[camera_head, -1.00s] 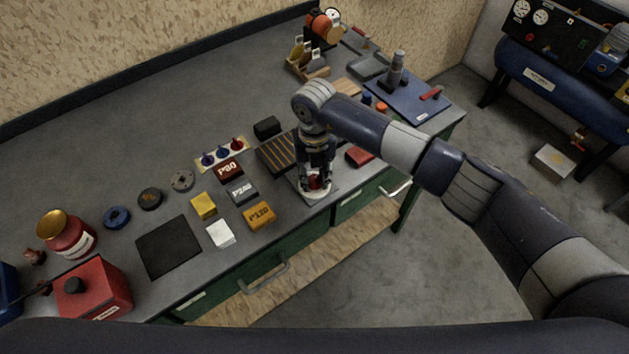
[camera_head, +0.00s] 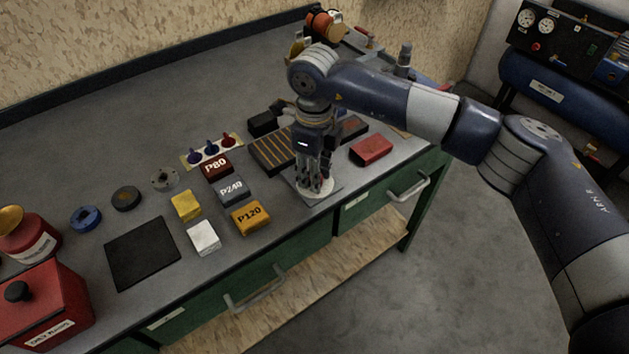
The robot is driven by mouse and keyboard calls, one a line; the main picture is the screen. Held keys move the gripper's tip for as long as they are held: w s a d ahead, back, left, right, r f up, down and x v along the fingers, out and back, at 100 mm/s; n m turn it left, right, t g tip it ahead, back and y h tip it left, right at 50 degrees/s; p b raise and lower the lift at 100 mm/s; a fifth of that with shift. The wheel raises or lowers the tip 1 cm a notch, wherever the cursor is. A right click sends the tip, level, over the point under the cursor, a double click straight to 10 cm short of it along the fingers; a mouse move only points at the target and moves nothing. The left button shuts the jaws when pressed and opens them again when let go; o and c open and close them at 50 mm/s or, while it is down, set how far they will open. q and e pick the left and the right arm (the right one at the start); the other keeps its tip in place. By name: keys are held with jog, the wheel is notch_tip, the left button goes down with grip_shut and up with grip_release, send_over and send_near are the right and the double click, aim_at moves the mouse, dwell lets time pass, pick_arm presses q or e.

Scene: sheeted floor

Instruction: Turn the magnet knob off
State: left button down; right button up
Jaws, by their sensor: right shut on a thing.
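My right gripper (camera_head: 313,186) points straight down near the front edge of the bench, its arm coming in from the right. Its fingers are shut on the magnet knob, which they almost wholly hide; in the earlier frame red shows between them. Below the fingertips is a white round base (camera_head: 320,194) on a thin grey plate (camera_head: 332,202). The knob's angle cannot be made out. My left gripper is not in view.
A dark block with brass stripes (camera_head: 270,153) stands left of the gripper, and a red block (camera_head: 371,149) to its right. Sanding blocks, including P120 (camera_head: 250,217), lie to the left. A black mat (camera_head: 142,252) and a red box (camera_head: 48,305) are further left.

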jog(key=shift+n+b, duration=1.05)
jog(key=shift+n, duration=0.15)
jog(key=o, duration=1.1)
notch_tip(320, 180, up, 12)
